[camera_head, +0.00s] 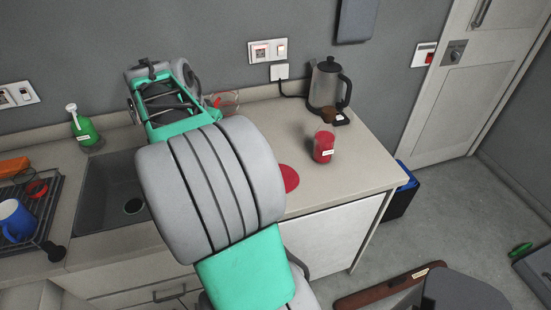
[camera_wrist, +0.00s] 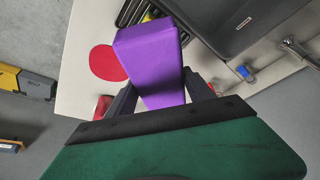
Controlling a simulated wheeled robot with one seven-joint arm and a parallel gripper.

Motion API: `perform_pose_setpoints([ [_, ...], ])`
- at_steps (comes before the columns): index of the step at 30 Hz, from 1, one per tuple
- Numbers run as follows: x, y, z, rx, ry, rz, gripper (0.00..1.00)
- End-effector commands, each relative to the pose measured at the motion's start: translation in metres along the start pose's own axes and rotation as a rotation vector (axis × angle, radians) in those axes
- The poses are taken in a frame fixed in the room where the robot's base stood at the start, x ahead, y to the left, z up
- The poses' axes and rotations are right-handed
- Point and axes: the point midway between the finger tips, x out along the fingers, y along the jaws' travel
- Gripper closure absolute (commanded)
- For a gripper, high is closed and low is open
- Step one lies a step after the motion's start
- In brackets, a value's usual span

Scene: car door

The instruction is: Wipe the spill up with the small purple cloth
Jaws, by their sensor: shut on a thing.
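My gripper (camera_wrist: 160,90) is shut on the small purple cloth (camera_wrist: 150,55), which fills the space between its two dark fingers in the wrist view. The spill is a flat red round patch on the counter. In the wrist view the spill (camera_wrist: 104,62) shows just left of the cloth, which covers part of its edge in the picture. In the head view the spill (camera_head: 290,178) shows right of my arm, which may hide part of it. I cannot make out the cloth or fingertips in the head view. Whether the cloth touches the counter cannot be told.
A red-filled glass (camera_head: 324,147) stands right of the spill, with a kettle (camera_head: 327,88) behind it. The sink (camera_head: 108,190), green bottle (camera_head: 86,130) and dish rack (camera_head: 48,210) with a blue mug (camera_head: 16,220) are left. The counter's right front (camera_head: 350,180) is clear.

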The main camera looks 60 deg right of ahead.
Motion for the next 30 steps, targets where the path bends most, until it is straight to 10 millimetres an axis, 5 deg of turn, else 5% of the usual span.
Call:
perform_pose_setpoints([
  [1,0.025,0.024,-0.012,0.12,-0.001,0.052,0.71],
  [6,0.067,0.105,-0.046,0.511,0.0,0.213,0.71],
  [12,0.087,0.161,-0.058,0.77,0.0,0.319,0.71],
  [20,0.098,0.168,-0.054,0.806,0.0,0.334,0.71],
  [30,0.141,0.168,-0.036,0.802,0.0,0.333,0.71],
])
